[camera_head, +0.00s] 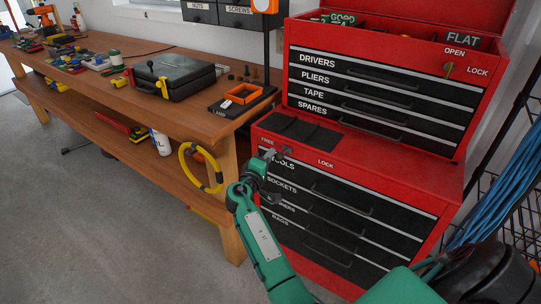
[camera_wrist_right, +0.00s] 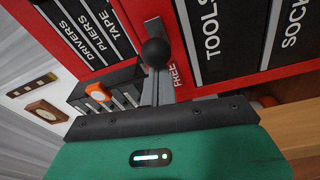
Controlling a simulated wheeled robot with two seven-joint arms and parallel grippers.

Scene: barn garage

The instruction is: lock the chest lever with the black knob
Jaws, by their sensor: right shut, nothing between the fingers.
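The red lower tool chest (camera_head: 390,165) has a FREE label at the left and a LOCK label further right on its upper front edge. In the right wrist view the lever's round black knob (camera_wrist_right: 155,52) is beside the FREE label, with a grey metal piece (camera_wrist_right: 154,27) behind it. My right gripper (camera_head: 282,153) is at the chest's upper left front, by FREE. In the wrist view its fingers (camera_wrist_right: 160,84) are shut and empty, with their tips close to the knob; I cannot tell whether they touch it. In the head view the gripper largely hides the lever. My left gripper is not in view.
The upper red chest (camera_head: 291,75) stands behind, with a brass-coloured latch (camera_head: 448,69) between OPEN and LOCK. The wooden workbench (camera_head: 215,65) at the left carries a black case (camera_head: 172,75) and an orange tray (camera_head: 244,94). A blue hose coil (camera_head: 500,190) hangs at the right.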

